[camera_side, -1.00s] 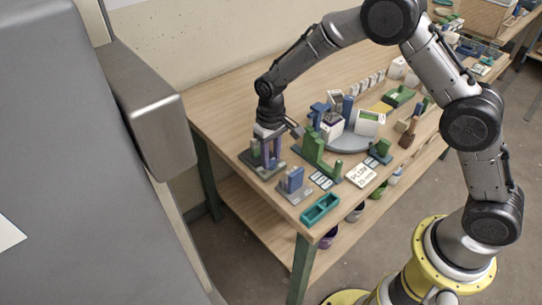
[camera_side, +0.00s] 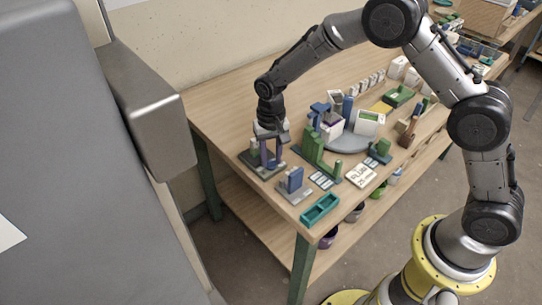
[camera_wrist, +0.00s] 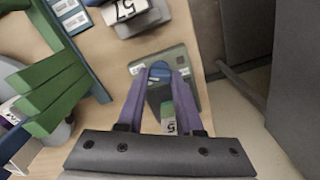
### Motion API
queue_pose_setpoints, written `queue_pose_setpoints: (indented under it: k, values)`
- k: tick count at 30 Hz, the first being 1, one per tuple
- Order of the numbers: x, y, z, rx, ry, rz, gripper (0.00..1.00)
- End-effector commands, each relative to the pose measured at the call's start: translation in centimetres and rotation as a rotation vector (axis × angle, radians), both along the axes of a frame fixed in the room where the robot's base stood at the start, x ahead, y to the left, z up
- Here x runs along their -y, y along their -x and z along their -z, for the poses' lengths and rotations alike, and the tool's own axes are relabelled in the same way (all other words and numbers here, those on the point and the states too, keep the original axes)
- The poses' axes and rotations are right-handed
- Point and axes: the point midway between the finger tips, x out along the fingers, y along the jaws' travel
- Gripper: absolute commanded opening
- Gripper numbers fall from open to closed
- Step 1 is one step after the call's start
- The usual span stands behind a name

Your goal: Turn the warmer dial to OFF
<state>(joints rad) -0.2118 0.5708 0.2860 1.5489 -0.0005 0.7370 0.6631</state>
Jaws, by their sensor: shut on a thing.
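The warmer is a dark grey-green plate (camera_side: 250,162) near the table's left end, with a green part standing on it. It also shows in the wrist view (camera_wrist: 191,68). My gripper (camera_side: 272,163) points down over it. In the wrist view, the purple fingers of my gripper (camera_wrist: 161,78) are shut on a blue, round-ended knob (camera_wrist: 160,71), which I take for the dial. A dark block and a green part lie between the fingers, closer to the palm. The fingers hide part of the dial; its setting and the small labels beside it cannot be read.
A grey stand with a blue block (camera_side: 294,180) is close by in front. A teal tray (camera_side: 320,209) lies at the front edge. Green uprights (camera_side: 314,148) and a grey round platter (camera_side: 350,141) are to the right. Bare tabletop (camera_side: 225,110) lies behind.

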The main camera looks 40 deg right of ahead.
Motion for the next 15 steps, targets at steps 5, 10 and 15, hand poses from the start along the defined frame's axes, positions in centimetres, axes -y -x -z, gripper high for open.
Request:
queue_pose_setpoints:
  k: [5, 10, 15]
  values:
    - [0.00, -0.11, -0.19, 0.004, -0.001, 0.004, 0.00]
    - [0.00, -0.11, -0.18, 0.004, -0.001, 0.003, 0.47]
    - [0.00, -0.08, -0.11, 0.003, -0.001, 0.002, 0.65]
